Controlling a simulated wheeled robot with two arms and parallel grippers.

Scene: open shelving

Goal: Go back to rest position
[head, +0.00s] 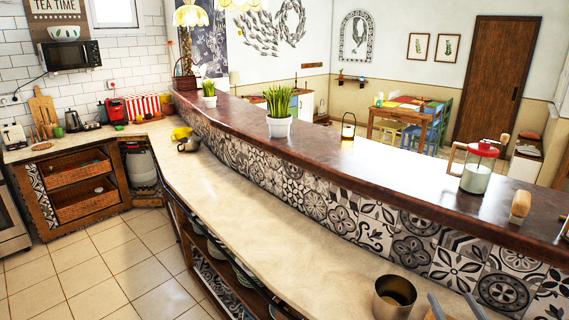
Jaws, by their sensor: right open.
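My right gripper (454,304) shows only as two grey fingertips at the bottom edge, right of centre. I cannot tell whether the left finger touches the cup. My left gripper is not in view.
A tiled wall rises behind the lower counter to a raised dark bar top (370,172). On it stand a potted plant (279,126), a lantern (348,127) and a red-lidded jar (479,170). Open shelves with dishes lie below the counter. The counter's middle is clear.

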